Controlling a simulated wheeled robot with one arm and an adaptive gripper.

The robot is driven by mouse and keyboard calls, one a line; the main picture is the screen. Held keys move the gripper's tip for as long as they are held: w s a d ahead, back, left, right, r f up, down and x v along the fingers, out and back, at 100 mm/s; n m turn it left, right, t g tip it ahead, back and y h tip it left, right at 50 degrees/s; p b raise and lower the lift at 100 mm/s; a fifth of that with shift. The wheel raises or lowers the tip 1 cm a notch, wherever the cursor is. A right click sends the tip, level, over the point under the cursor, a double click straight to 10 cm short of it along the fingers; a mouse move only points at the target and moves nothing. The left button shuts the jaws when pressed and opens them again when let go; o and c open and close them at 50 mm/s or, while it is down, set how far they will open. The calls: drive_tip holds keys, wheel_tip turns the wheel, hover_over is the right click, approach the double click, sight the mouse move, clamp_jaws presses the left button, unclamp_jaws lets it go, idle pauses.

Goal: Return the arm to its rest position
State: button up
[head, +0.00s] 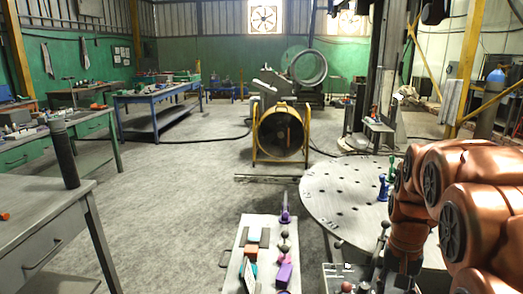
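My copper-coloured arm fills the right edge and lower right corner of the head view. Its thick rounded links with dark joint caps are folded close together. One narrower link runs down in front of the round perforated metal table (345,203) and hides part of its right side. I cannot make out my gripper or its fingers in this view. I see nothing held.
A narrow bench (237,268) with small coloured blocks and a purple item (284,275) stands at bottom centre. Blue pieces (383,187) stand on the round table. A grey workbench (40,215) is at left. A yellow-framed drum fan (281,133) stands ahead. The floor centre-left is clear.

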drive_tip(key=s+a+r+n+p, duration=0.1)
drive_tip(key=s+a, duration=0.2)
drive_tip(key=s, duration=0.5)
drive_tip(key=s+a+r+n+p, duration=0.1)
drive_tip(key=s+a, duration=0.3)
drive_tip(key=s, duration=0.4)
drive_tip(key=s+a+r+n+g+p, duration=0.1)
drive_tip(key=s+a+n+p, duration=0.2)
drive_tip(key=s, duration=0.5)
drive_tip(key=shift+a+r, duration=0.4)
drive_tip(key=shift+a, duration=0.1)
drive_tip(key=shift+d, duration=0.1)
